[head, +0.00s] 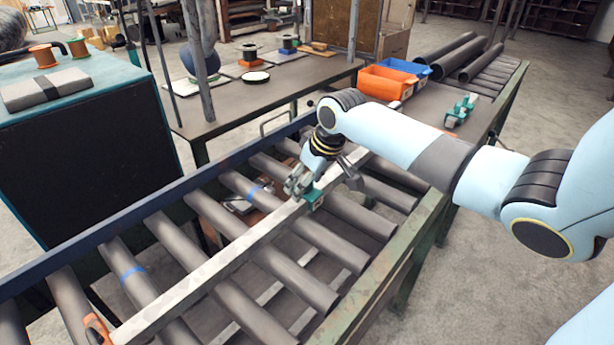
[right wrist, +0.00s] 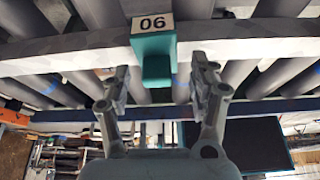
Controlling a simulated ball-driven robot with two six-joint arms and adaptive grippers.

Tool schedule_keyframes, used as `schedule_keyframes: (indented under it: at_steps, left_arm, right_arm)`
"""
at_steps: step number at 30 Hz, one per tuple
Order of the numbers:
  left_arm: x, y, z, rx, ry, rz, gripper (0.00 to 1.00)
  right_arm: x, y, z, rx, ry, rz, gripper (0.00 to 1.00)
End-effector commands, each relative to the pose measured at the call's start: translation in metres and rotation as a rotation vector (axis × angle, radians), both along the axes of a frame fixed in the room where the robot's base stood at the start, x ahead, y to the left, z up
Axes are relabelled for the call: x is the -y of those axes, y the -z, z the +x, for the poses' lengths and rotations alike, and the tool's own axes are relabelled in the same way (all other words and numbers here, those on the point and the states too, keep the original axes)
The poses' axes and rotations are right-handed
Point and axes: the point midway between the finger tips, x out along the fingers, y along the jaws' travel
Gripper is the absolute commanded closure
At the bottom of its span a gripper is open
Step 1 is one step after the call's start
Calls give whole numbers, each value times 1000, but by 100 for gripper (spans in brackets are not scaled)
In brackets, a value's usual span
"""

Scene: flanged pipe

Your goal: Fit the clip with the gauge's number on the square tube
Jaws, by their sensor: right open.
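The pale square tube (head: 222,262) lies lengthwise over the rollers; it also crosses the right wrist view (right wrist: 70,50). A teal clip (head: 314,199) sits at the tube. In the right wrist view, the clip (right wrist: 154,52) has a white label that looks like "06", or "90" if upside down. My right gripper (head: 322,182) is open at the clip. In the right wrist view its fingers (right wrist: 162,88) stand apart, one to each side below the clip, with a gap. Other teal clips (head: 460,110) lie on the bench at right. My left gripper is not in view. I cannot make out a gauge.
Dark rollers (head: 225,215) fill the conveyor frame, edged by a blue rail (head: 130,220). An orange-handled tool (head: 97,328) is at the tube's near end. Orange (head: 385,84) and blue (head: 405,68) bins stand on the bench behind. A dark cabinet (head: 100,150) stands left.

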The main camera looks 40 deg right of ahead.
Motion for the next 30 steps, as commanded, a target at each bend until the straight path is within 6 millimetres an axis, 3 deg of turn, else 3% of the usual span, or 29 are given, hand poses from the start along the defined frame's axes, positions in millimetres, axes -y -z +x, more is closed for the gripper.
schedule_keyframes:
  at_steps: [5,15,21,30]
  left_arm:
    - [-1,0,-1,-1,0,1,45]
    - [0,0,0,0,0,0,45]
    - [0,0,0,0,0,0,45]
    - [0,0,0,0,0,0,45]
  right_arm:
    - [1,-9,-4,1,-1,-3,39]
    - [3,-76,-31,2,-3,-6,39]
    - [3,-104,-42,1,-1,-3,39]
    - [2,-111,-46,-1,1,0,39]
